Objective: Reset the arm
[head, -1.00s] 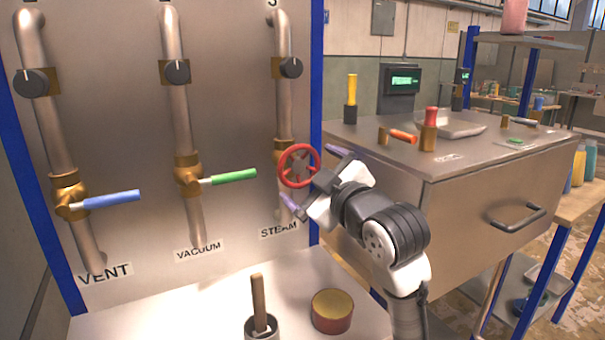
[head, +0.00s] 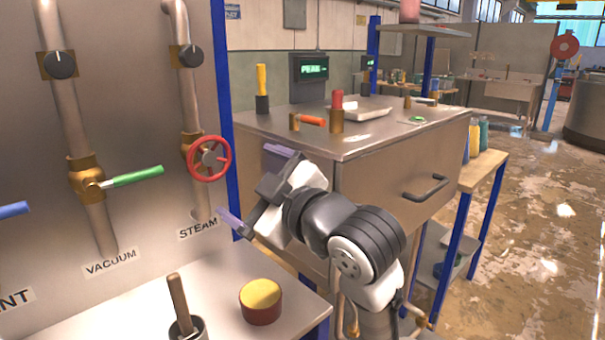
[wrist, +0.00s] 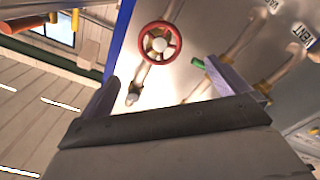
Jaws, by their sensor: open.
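My gripper (head: 254,186) is in front of the panel, just right of the red steam handwheel (head: 209,158). Its two purple fingers are spread wide apart with nothing between them. In the wrist view my gripper (wrist: 165,95) shows a finger at each side, and the red handwheel (wrist: 160,43) lies beyond the gap, apart from the fingers. My arm is bent, with the forearm reaching up and left from the lower right.
The panel carries a green-handled vacuum valve (head: 137,176) and a blue-handled valve (head: 14,209). A yellow-topped red button (head: 260,301) and a pot with a wooden handle (head: 180,305) are on the ledge below. A metal cabinet (head: 385,165) stands behind my arm. Open floor lies right.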

